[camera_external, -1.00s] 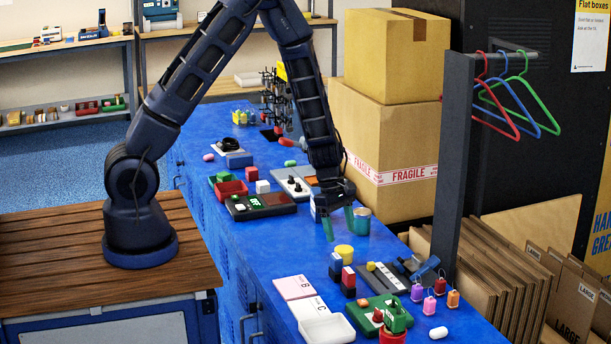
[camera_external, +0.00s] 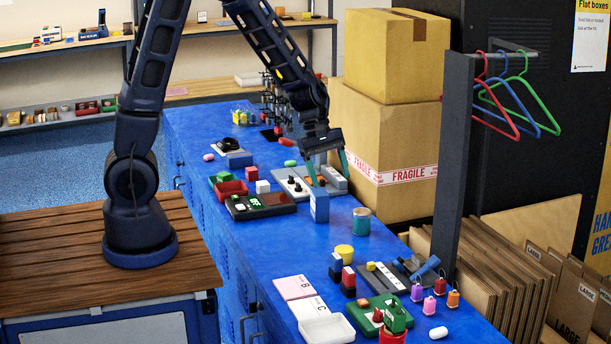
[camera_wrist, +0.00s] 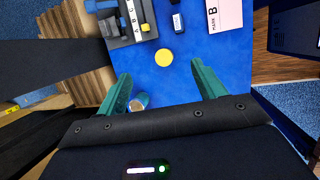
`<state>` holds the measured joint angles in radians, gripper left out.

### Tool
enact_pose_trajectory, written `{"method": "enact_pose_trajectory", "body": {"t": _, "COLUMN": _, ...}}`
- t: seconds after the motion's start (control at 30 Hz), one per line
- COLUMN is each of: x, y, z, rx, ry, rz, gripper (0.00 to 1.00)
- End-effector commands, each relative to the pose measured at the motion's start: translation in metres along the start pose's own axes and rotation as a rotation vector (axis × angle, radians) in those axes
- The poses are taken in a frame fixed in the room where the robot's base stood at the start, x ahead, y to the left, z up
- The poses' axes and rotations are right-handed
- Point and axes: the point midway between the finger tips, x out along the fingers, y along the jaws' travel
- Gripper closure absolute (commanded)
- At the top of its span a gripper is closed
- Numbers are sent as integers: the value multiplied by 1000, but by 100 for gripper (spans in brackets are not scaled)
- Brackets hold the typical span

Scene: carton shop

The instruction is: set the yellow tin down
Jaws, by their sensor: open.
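The yellow tin (camera_external: 345,254) stands upright on the blue bench top, toward the front of the bench. In the wrist view the tin (camera_wrist: 164,56) shows as a yellow disc on bare blue surface, beyond the fingertips. My gripper (camera_external: 328,168) is open and empty, with its two teal fingers apart. It is above the bench behind the tin, near the grey control box, and clear of the tin. The open fingers (camera_wrist: 160,76) also show in the wrist view with nothing held between them.
A teal can (camera_external: 361,222) and an upright blue box (camera_external: 319,206) stand behind the tin. Cartons (camera_external: 384,150) rise at the bench's right edge. Bare blue surface lies left of the tin.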

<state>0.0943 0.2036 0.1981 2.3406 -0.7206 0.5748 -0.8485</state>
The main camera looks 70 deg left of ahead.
Motion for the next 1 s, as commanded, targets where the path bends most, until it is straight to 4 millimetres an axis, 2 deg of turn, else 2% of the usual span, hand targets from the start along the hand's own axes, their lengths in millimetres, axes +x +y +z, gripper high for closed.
{"method": "enact_pose_trajectory", "body": {"t": 0.03, "x": -16, "y": -4, "z": 7, "rx": 61, "ry": -4, "rz": 11, "gripper": 31}}
{"method": "enact_pose_trajectory", "body": {"t": 0.1, "x": -35, "y": -10, "z": 15, "rx": 150, "ry": -7, "rz": 20, "gripper": 31}}
{"method": "enact_pose_trajectory", "body": {"t": 0.4, "x": -109, "y": -46, "z": 45, "rx": 528, "ry": 15, "rz": 48, "gripper": 31}}
{"method": "enact_pose_trajectory", "body": {"t": 0.7, "x": -172, "y": -95, "z": 62, "rx": 891, "ry": 90, "rz": 56, "gripper": 31}}
{"method": "enact_pose_trajectory", "body": {"t": 1.0, "x": -223, "y": -150, "z": 67, "rx": 1232, "ry": 216, "rz": 33, "gripper": 31}}
